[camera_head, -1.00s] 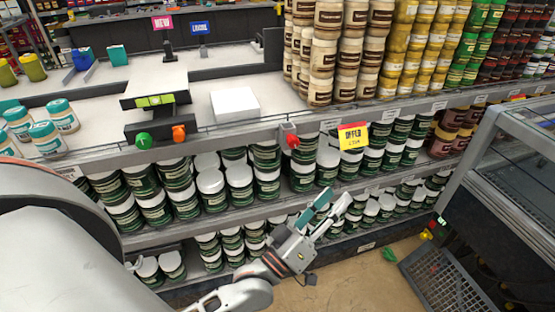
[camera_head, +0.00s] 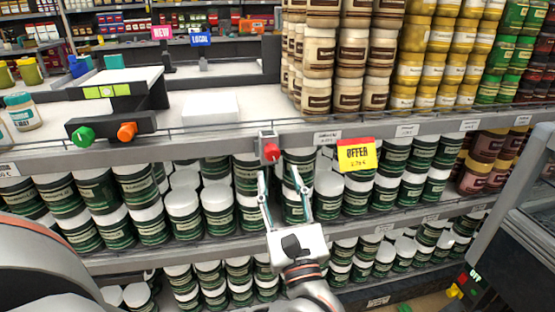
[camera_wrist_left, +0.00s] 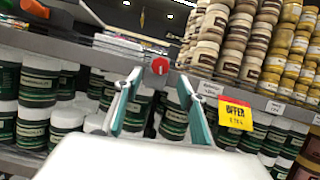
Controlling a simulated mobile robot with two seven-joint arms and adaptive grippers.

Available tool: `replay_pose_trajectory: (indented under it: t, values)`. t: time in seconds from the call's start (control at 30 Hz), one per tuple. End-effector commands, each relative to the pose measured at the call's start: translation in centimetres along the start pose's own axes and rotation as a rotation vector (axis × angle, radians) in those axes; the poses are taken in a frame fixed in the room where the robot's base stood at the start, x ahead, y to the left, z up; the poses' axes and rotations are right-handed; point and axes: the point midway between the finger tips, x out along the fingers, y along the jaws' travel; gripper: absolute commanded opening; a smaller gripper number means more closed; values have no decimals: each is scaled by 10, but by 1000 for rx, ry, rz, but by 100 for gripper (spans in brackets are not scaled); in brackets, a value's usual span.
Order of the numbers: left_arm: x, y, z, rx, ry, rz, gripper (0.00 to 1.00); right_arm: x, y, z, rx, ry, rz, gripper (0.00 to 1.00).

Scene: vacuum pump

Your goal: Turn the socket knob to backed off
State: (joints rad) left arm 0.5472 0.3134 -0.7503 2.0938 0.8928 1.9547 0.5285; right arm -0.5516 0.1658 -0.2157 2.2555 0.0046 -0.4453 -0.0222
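My left gripper (camera_head: 280,178) points up at the shelf, just below the knob. It is open and empty, its fingers spread and apart from the knob; the wrist view shows the same gap (camera_wrist_left: 159,82). A green knob (camera_head: 83,135) and an orange knob (camera_head: 127,131) sit on a black unit to the left. My right gripper is not in view.
A yellow offer sign (camera_head: 357,156) hangs just right of the red knob. Green jars with white lids (camera_head: 183,214) fill the shelves behind and beside the gripper. Beige jars (camera_head: 318,50) are stacked above. A glass-sided case (camera_head: 530,200) stands at the right.

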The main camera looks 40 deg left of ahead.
Motion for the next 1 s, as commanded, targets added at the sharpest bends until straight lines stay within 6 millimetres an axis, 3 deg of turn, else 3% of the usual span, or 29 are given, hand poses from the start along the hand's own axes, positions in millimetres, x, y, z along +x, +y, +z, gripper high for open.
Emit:
replay_pose_trajectory:
  t: [0.4,0.83,1.0]
  values:
    - [61,1,3,2,-8,2,40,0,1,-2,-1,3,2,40]
    - [72,1,2,3,-4,2,40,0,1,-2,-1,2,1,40]
    - [72,1,2,3,-4,2,1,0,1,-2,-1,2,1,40]
